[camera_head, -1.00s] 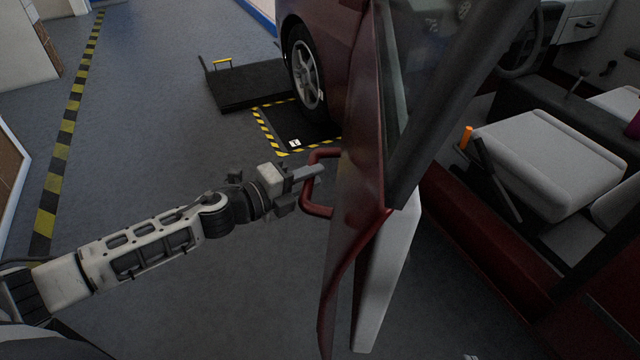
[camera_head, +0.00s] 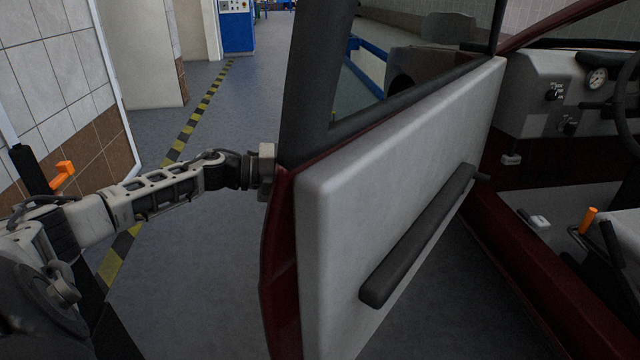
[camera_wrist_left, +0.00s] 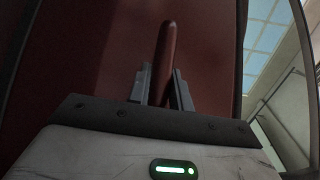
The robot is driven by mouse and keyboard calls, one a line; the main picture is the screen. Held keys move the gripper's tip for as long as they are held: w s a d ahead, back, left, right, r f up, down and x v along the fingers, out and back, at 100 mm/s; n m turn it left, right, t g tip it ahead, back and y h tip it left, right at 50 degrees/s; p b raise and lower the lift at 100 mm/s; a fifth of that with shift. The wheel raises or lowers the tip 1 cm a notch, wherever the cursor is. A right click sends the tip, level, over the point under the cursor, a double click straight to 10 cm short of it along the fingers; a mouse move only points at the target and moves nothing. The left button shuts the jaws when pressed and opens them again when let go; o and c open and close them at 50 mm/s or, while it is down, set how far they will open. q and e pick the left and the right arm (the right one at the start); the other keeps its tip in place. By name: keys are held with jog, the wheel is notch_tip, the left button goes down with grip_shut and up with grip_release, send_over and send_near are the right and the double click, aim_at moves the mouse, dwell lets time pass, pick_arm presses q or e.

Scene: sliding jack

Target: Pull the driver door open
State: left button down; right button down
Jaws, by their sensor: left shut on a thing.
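The driver door (camera_head: 400,190) stands wide open in the head view, its light grey inner panel with a dark armrest (camera_head: 420,235) facing me. My left arm reaches to the door's outer side, where the door hides the gripper's fingers. In the left wrist view, my left gripper (camera_wrist_left: 164,85) has its two fingers on either side of the red door handle (camera_wrist_left: 166,55) and is shut on it. The door's dark red outer skin (camera_wrist_left: 90,50) fills most of that view behind the handle. My right gripper is not in view.
The car interior shows at right, with a dashboard (camera_head: 545,100), a steering wheel (camera_head: 625,100) and an orange-tipped lever (camera_head: 589,218). A tiled wall (camera_head: 60,80) stands at left. Grey floor (camera_head: 200,270) is free between the wall and the door.

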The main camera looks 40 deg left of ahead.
pick_arm(q)
jog(key=shift+s+d+f, duration=0.15)
jog(key=shift+f, duration=0.05)
jog(key=c, duration=1.3)
grip_release()
jog(key=shift+s+r, duration=0.1)
jog(key=shift+r, duration=0.05)
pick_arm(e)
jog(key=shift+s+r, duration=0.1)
pick_arm(q)
jog(key=p+v, duration=0.5)
jog(key=v, duration=1.1)
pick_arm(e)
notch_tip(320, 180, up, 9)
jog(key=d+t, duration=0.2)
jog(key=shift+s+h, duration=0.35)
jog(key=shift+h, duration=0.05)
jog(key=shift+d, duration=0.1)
